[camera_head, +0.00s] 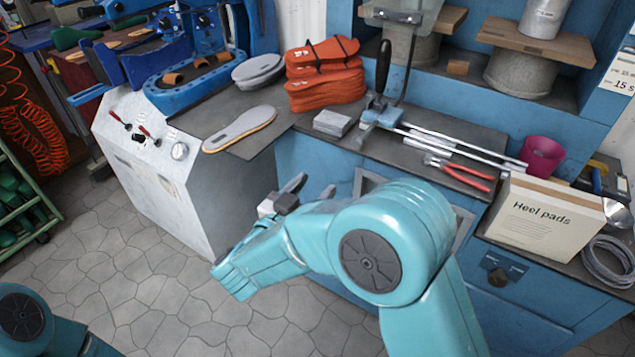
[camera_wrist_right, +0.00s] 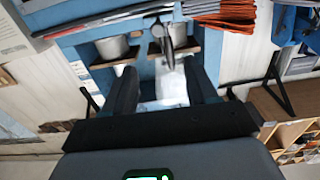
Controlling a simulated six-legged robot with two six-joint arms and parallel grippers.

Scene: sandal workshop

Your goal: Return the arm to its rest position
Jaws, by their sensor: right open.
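My right arm, teal with a grey joint cap, reaches in from the bottom right of the head view. Its gripper (camera_head: 312,187) is open, with two dark fingers in front of the blue cabinet (camera_head: 310,155), below the worktop edge. In the right wrist view, the two dark fingers of this gripper (camera_wrist_right: 160,85) stand apart. I see nothing held between them. Of my left arm, only a teal part shows at the bottom left corner of the head view; its gripper is out of the picture.
A grey sole (camera_head: 240,130) lies near the worktop edge. Orange bundles (camera_head: 325,75), a clamp tool (camera_head: 380,112), red-handled pliers (camera_head: 460,172), a magenta cup (camera_head: 541,157) and a "Heel pads" box (camera_head: 545,218) stand further right. The tiled floor (camera_head: 150,285) is clear.

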